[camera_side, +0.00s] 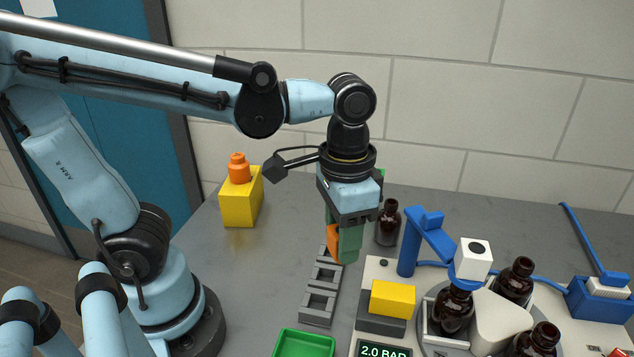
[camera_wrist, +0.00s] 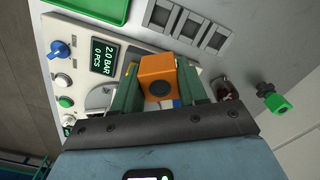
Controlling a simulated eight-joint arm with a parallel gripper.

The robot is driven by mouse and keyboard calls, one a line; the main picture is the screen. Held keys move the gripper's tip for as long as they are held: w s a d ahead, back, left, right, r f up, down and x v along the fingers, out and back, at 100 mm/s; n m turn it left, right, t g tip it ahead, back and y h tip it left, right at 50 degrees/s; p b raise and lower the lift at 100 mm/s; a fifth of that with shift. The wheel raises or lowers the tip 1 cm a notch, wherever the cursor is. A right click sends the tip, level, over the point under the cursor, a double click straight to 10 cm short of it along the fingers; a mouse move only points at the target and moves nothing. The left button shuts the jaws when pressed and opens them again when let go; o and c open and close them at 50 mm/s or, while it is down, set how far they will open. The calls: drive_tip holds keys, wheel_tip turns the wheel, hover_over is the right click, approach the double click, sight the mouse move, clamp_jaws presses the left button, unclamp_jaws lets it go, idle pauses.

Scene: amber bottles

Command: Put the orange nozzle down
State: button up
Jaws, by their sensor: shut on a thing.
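My gripper (camera_side: 343,247) points down, its green fingers shut on the orange nozzle (camera_side: 332,241). In the wrist view the nozzle (camera_wrist: 158,70) is a squarish orange block with a dark round hole, squeezed between both fingers of my gripper (camera_wrist: 160,88). In the side view the fingers hide much of it. A grey slotted rack (camera_side: 319,303) lies on the table just below and in front of the gripper; its visible slots look empty. The rack also shows in the wrist view (camera_wrist: 187,28). I cannot tell whether the nozzle touches the rack's far end.
A yellow block (camera_side: 241,205) with another orange piece (camera_side: 239,168) on top stands at left. A brown bottle (camera_side: 388,224) stands close behind the gripper. The machine with a blue arm (camera_side: 427,239) and several bottles is at right. A green tray (camera_side: 304,344) is in front.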

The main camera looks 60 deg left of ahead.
drive_tip(key=w+a+f+n, duration=0.1)
drive_tip(key=w+a+n, duration=0.8)
drive_tip(key=a+n, duration=0.25)
drive_tip(key=a+f, duration=0.2)
drive_tip(key=a, duration=0.2)
drive_tip(key=w+a+f, duration=0.1)
drive_tip(key=a+f, duration=0.1)
drive_tip(key=a, duration=0.2)
drive_tip(key=a+f, duration=0.3)
drive_tip(key=a, duration=0.1)
drive_tip(key=shift+w+a+f, duration=0.1)
drive_tip(key=shift+w, duration=0.2)
drive_tip(key=shift+f, duration=2.05)
drive_tip(key=o, duration=1)
drive_tip(key=shift+f, duration=0.1)
drive_tip(key=shift+o, duration=0.2)
